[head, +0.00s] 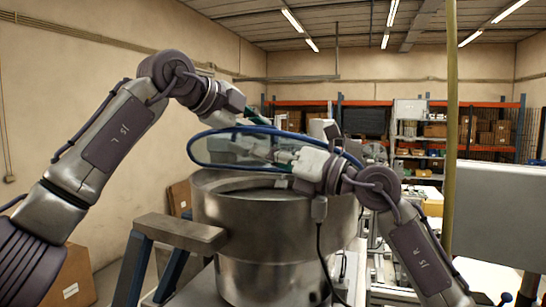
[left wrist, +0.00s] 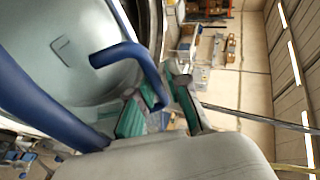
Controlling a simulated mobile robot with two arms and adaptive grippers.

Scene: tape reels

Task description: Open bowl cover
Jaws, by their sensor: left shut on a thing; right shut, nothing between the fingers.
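The large round metal bowl (head: 275,245) stands in the middle of the head view. Its cover, a clear panel with a thick blue rim (head: 203,162), is tilted up above the bowl's opening. My left gripper (head: 258,119) is at the upper edge of the cover. In the left wrist view its green finger pads are closed around the cover's blue handle (left wrist: 130,55). My right gripper (head: 278,157) is shut with nothing between its fingers. It points left, over the bowl near the cover; I cannot tell whether it touches the cover.
A grey beam on blue legs (head: 180,231) stands at the bowl's left. A tan vertical pole (head: 450,120) and a grey panel (head: 495,215) are at the right. Shelves with boxes (head: 485,130) line the back. Cardboard boxes (head: 75,280) sit at the lower left.

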